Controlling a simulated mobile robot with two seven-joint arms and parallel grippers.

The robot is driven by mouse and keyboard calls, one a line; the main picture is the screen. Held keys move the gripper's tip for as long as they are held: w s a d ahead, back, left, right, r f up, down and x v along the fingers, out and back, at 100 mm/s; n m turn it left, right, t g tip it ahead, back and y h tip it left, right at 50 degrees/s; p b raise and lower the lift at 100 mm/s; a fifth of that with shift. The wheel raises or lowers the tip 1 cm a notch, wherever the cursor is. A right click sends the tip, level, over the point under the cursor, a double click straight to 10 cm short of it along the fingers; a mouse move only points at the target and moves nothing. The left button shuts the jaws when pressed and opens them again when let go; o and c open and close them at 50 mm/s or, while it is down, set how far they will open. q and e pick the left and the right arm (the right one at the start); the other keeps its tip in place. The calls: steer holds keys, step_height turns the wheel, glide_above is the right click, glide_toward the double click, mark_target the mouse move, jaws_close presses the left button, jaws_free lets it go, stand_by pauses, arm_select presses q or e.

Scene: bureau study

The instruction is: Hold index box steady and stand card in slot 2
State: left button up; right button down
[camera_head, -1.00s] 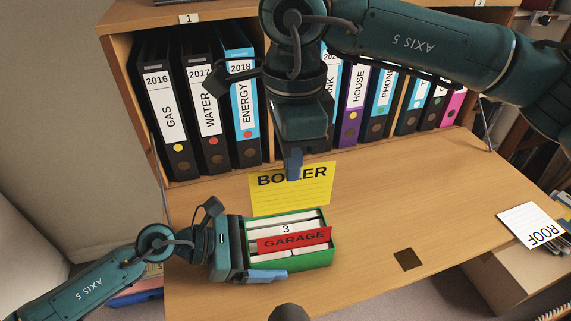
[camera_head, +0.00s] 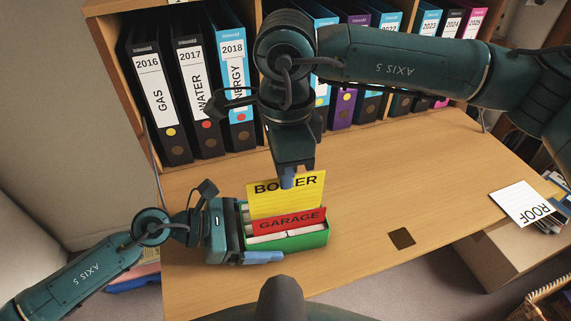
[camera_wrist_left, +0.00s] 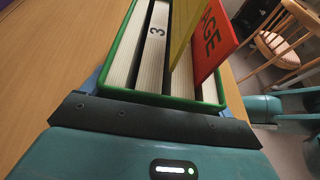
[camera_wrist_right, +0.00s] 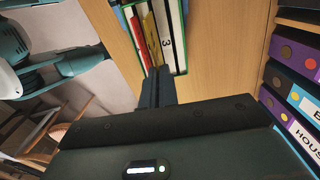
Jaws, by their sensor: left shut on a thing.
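The green index box (camera_head: 318,240) sits on the desk with white dividers inside. One divider is marked 3 in the left wrist view (camera_wrist_left: 154,40). My left gripper (camera_head: 250,236) is shut on the box's left end, one blue finger along its front. My right gripper (camera_head: 288,181) is above the box, shut on the top edge of the yellow BOILER card (camera_head: 284,199). The card is upright, between divider 3 and the red GARAGE card (camera_head: 290,222), which stands in the box. The yellow card's lower edge is partly hidden; I cannot tell how deep it reaches.
Several binders (camera_head: 197,95) stand in the shelf behind the desk. A white ROOF card (camera_head: 523,204) lies at the right. A dark square (camera_head: 401,237) marks the desk right of the box. The desk (camera_head: 400,170) between them is clear.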

mark_target(286, 196)
steer(key=shift+f, duration=2.9)
stand_by(2.0)
steer(key=c, duration=2.1)
jaws_free()
steer(key=shift+c, duration=0.2)
steer(key=o, duration=0.4)
steer(key=shift+o, duration=0.6)
steer(key=o, duration=0.5)
steer(key=shift+r, duration=0.15)
steer(key=shift+r, duration=3.9)
